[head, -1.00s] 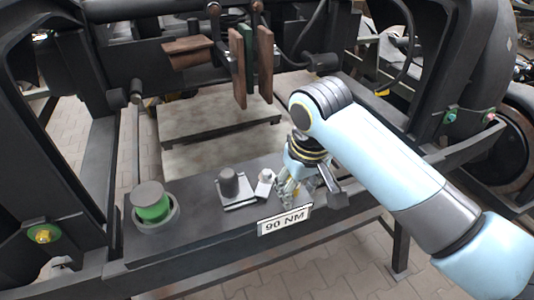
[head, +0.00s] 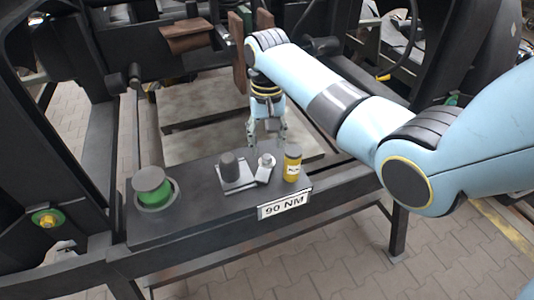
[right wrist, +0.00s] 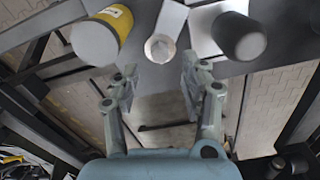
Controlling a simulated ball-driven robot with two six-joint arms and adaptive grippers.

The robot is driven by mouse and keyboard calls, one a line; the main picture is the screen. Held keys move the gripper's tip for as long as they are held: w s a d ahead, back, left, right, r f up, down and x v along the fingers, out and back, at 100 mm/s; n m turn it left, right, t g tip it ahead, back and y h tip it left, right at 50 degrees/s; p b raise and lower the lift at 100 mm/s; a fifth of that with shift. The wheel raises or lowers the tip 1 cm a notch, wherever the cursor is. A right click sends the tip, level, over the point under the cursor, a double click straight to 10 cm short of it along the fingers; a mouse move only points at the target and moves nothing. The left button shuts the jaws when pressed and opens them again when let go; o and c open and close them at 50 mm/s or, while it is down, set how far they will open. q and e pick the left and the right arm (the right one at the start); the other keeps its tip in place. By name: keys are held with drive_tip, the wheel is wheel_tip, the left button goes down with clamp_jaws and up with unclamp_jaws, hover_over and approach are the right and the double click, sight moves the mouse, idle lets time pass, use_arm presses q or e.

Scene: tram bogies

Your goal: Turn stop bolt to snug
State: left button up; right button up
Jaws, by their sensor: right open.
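A small pale metal bolt head (head: 267,159), which looks like the stop bolt, sits on a light bracket on the dark bench. My right gripper (head: 267,140) points down behind the bolt. Its two fingers (right wrist: 158,76) are apart with nothing between them, and I see no contact with the bolt. My left gripper is out of view.
A dark cylinder (head: 229,163) stands close left on a light plate. A green, grey-topped part (head: 152,190) is farther left. A "90 NM" sign (head: 285,205) is on the bench's front edge.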

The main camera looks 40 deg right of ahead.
sight(267, 156)
wheel_tip(267, 156, down, 5)
drive_tip(key=shift+f, duration=0.1)
idle(0.3)
clamp_jaws()
